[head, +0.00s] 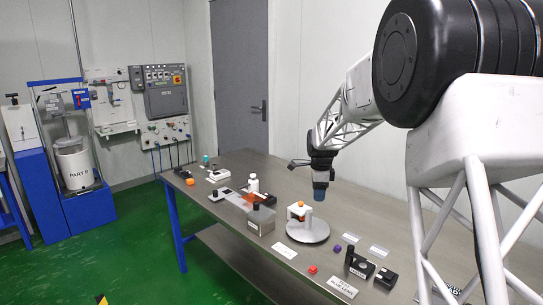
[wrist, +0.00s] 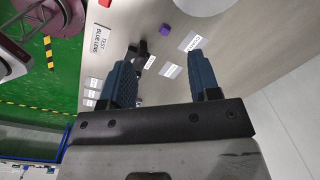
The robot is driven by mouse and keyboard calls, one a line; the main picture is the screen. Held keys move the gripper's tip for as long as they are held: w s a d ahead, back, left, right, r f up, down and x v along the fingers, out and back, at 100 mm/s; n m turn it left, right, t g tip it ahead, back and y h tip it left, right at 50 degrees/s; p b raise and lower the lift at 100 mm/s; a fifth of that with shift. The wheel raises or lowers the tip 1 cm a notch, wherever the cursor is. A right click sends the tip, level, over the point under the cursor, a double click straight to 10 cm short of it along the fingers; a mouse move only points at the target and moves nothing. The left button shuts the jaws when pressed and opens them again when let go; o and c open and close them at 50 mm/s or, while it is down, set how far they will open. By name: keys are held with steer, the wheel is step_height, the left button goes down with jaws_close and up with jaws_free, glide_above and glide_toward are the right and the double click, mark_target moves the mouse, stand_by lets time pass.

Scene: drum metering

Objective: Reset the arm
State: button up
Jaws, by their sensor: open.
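My gripper (head: 320,190) hangs from my arm above the right part of the grey metal table (head: 222,190) in the head view, pointing down. In the wrist view, its two dark blue fingers (wrist: 160,60) stand wide apart with nothing between them. The gripper is clear of the objects on the table. A purple block (head: 337,248) and a red block (head: 312,269) lie nearer the camera.
Black holders (head: 359,265) and several white labels lie at the table's near right. A grey box (head: 261,221) and a white bottle (head: 254,185) stand left of the round stand. A PART B drum (head: 75,168) stands at far left. Open space surrounds the gripper above the table.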

steer(key=s+d+r+n+t, duration=0.1)
steer(key=s+r+n, duration=0.35)
steer(key=s, duration=0.85)
steer(key=s+r+n, duration=0.4)
steer(key=s+r, duration=0.2)
steer(key=s, duration=0.7)
steer(key=s+f+n, duration=0.1)
steer(key=s+n, duration=0.2)
steer(key=s, duration=0.6)
steer(key=s+f+n, duration=0.2)
steer(key=s+n, duration=0.2)
steer(key=s, duration=0.6)
steer(key=s+f+n+t, duration=0.1)
steer(key=s+f+n, duration=0.1)
steer(key=s, duration=0.8)
steer(key=shift+d+n, duration=0.45)
steer(key=shift+n, duration=0.2)
